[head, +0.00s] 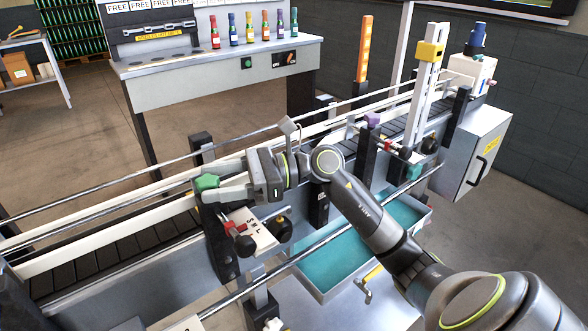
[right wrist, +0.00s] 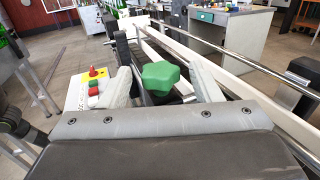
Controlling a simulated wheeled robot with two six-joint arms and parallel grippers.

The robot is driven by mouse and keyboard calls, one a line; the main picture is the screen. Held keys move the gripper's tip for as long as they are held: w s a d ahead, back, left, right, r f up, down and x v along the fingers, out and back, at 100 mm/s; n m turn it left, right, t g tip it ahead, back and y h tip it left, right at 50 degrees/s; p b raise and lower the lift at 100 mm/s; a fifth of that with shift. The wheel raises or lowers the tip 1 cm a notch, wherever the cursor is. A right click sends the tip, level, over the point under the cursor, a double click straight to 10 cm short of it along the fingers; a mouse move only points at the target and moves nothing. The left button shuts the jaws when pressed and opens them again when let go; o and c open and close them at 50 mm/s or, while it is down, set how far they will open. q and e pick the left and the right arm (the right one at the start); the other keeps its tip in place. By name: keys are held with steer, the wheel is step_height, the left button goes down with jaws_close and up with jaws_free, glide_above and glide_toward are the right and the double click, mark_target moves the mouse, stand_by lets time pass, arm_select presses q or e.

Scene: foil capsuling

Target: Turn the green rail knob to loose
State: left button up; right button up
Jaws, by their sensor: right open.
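The green rail knob (head: 207,182) is a lobed knob on a post at the near side of the conveyor, left of centre in the head view. In the right wrist view the green knob (right wrist: 160,78) stands between the two fingers. My right gripper (head: 208,188) reaches it from the right, with one finger on each side. In the right wrist view the gripper (right wrist: 163,88) is open, with a gap visible between each finger and the knob. My left gripper does not show in either view.
The conveyor (head: 95,258) runs diagonally, with metal guide rails (head: 120,182) along it. A purple knob (head: 373,119) sits farther along. A red-handled clamp (head: 240,228) and a labelled plate (head: 252,233) are just below the gripper. A teal tray (head: 335,262) lies under my right arm.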

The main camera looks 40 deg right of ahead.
arm_select(q)
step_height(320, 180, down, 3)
steer(key=b, duration=0.3)
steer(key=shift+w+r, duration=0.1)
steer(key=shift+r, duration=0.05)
arm_select(e)
steer(key=v, duration=1.5)
steer(key=shift+d, duration=0.25)
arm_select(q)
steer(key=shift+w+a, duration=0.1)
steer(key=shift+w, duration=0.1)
arm_select(e)
steer(key=shift+s, duration=0.1)
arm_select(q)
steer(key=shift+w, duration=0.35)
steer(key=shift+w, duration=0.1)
